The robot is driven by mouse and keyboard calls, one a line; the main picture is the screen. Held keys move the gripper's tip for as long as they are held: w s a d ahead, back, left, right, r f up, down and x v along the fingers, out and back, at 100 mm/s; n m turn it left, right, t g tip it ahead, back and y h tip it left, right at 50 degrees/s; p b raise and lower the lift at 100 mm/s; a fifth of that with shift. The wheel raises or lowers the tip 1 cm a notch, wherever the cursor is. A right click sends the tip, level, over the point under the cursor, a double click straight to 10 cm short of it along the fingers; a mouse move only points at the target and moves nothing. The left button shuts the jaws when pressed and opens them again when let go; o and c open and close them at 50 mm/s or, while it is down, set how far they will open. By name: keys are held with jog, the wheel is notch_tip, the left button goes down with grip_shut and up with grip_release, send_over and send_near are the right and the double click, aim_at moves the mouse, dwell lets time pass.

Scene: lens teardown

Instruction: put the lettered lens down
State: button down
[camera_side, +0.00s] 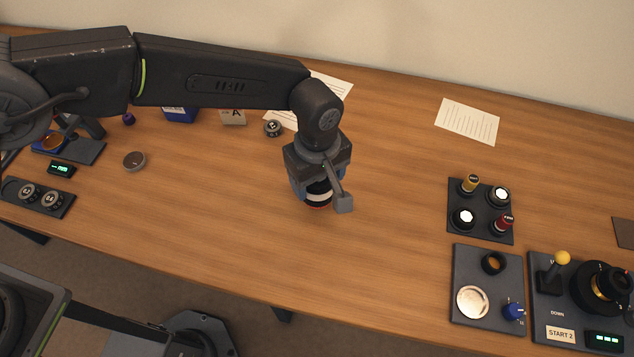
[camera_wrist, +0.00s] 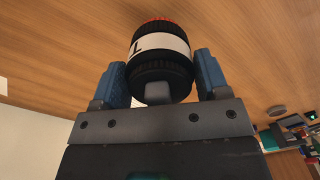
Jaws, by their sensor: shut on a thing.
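The lettered lens (camera_wrist: 160,62) is a black barrel with a white band that carries a dark letter, partly cut off, and a red ring at its far end. In the wrist view it sits between the two blue fingers of my gripper (camera_wrist: 160,80), which is shut on it. In the side view my gripper (camera_side: 318,190) is over the middle of the table, and the lens (camera_side: 319,198) shows beneath it with its white band and a red-orange edge low down. Whether the lens touches the wood cannot be told.
The wooden table (camera_side: 390,200) is clear around my gripper. At right are a panel with several knobs (camera_side: 481,232), a panel with a silver disc (camera_side: 473,301) and a lever panel (camera_side: 558,315). A small round part (camera_side: 273,128) and a block marked A (camera_side: 233,117) stand behind left.

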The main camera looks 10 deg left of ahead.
aim_at(316, 191)
jog(key=shift+f, duration=1.3)
jog(key=shift+f, duration=0.3)
jog(key=shift+a+f, duration=0.1)
jog(key=shift+f, duration=0.4)
jog(key=shift+c, duration=2.3)
grip_release()
jog(key=shift+f, duration=0.1)
jog(key=o, duration=0.3)
jog(key=shift+o, duration=0.2)
jog(key=shift+r, duration=0.2)
notch_tip(316, 191, up, 13)
jog(key=shift+r, duration=0.15)
